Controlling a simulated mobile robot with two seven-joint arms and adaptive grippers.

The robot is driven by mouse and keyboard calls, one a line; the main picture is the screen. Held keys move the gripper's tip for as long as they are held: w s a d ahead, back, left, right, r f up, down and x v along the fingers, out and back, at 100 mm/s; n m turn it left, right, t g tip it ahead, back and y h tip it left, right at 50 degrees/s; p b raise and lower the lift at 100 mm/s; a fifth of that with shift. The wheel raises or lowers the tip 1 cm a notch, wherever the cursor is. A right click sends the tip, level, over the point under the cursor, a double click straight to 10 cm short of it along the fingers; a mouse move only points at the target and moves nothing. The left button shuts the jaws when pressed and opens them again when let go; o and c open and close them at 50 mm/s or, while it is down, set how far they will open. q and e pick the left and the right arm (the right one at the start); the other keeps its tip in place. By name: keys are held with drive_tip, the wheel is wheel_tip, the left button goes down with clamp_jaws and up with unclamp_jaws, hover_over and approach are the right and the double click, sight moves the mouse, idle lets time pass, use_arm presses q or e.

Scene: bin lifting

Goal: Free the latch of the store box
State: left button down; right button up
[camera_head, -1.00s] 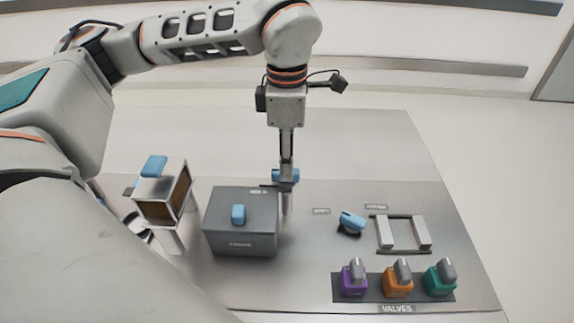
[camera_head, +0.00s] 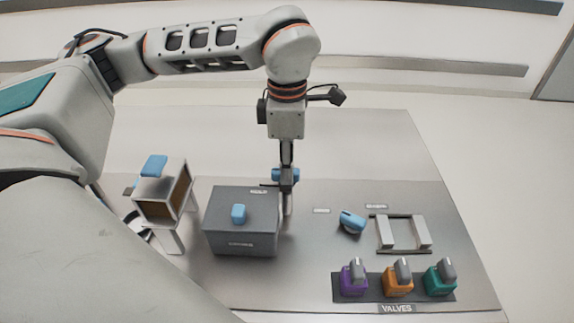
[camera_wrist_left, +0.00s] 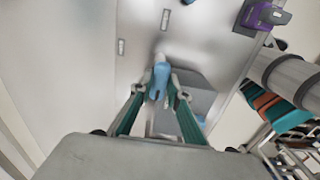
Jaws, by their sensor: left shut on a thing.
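The grey store box (camera_head: 241,236) stands on the bench with a blue knob (camera_head: 238,213) on its lid. My left gripper (camera_head: 286,178) points down beside the box's right rear corner. It is shut on a blue latch handle (camera_head: 277,174), largely hidden by the fingers. In the left wrist view the blue handle (camera_wrist_left: 160,80) sits between the teal-sided fingers, beside the grey box (camera_wrist_left: 196,92). A pale upright post shows below the handle at the box's right side. Whether the latch is free of the box I cannot tell. My right gripper is out of view.
A metal stand with a blue-topped open box (camera_head: 163,197) is left of the store box. To the right are a loose-looking blue lever (camera_head: 352,222), a metal frame (camera_head: 403,233) and purple, orange and teal valves (camera_head: 398,280). Bare bench lies behind and right.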

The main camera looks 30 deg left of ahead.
use_arm(q)
drive_tip(key=shift+m, duration=0.4)
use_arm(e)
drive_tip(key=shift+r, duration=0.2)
use_arm(q)
drive_tip(key=m+p, duration=0.2)
drive_tip(key=m, duration=0.1)
drive_tip(key=shift+r, duration=0.15)
drive_tip(key=m+p, duration=0.2)
drive_tip(key=m, duration=0.3)
drive_tip(key=shift+m, duration=0.6)
drive_tip(key=m+p, duration=0.1)
drive_tip(key=m, duration=0.2)
drive_tip(key=shift+m, duration=1.1)
drive_tip(key=shift+m+p, duration=0.35)
drive_tip(key=shift+m, duration=0.85)
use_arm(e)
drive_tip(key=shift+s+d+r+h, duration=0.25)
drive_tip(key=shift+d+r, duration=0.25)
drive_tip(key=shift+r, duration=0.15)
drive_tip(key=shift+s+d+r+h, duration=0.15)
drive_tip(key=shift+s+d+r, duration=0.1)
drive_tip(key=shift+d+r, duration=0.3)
use_arm(q)
drive_tip(key=c, duration=1.9)
unclamp_jaws()
